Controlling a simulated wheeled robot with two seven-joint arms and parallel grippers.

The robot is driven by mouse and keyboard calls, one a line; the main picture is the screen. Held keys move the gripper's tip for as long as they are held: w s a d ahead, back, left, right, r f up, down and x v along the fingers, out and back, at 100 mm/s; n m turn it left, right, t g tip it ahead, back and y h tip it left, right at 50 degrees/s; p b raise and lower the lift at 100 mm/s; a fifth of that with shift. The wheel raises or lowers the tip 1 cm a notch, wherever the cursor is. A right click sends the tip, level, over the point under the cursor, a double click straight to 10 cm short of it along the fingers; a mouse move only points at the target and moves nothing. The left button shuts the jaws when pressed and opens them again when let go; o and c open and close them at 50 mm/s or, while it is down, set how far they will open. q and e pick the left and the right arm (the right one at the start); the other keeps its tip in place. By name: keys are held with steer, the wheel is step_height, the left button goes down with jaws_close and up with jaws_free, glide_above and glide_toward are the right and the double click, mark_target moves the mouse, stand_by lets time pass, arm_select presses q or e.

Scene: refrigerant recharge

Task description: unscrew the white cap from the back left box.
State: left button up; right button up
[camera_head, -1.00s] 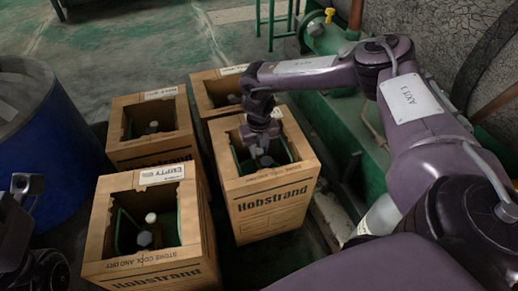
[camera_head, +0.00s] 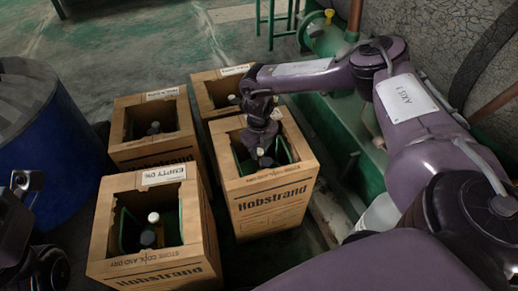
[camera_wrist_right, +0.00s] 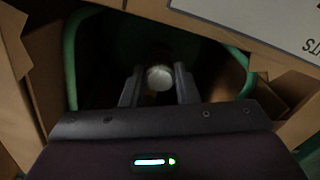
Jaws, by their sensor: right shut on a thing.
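My right gripper (camera_head: 262,152) reaches down into the front right box (camera_head: 270,205). In the right wrist view its two fingers (camera_wrist_right: 159,86) are shut on a round whitish cap (camera_wrist_right: 159,77), one finger on each side. The bottle under the cap is mostly hidden in shadow. The back left box (camera_head: 153,157) stands open, with dark bottle tops (camera_head: 154,127) inside and no gripper at it; I cannot make out a white cap there. My left gripper (camera_head: 24,185) shows only in part at the left edge, away from the boxes; its jaws are unclear.
The front left box (camera_head: 150,262) holds a white-capped bottle (camera_head: 153,217) and a dark-capped one. Another open box (camera_head: 203,85) stands at the back right. A blue drum (camera_head: 55,150) is on the left. Green machinery (camera_head: 335,125) runs close along the right side.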

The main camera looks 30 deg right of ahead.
steer(key=shift+r+n+p, duration=0.1)
steer(key=shift+n+p, duration=0.3)
steer(key=shift+n, duration=1.4)
steer(key=shift+p, duration=0.35)
steer(key=shift+n, duration=0.6)
steer(key=shift+n+p, duration=0.45)
steer(key=shift+n, duration=0.75)
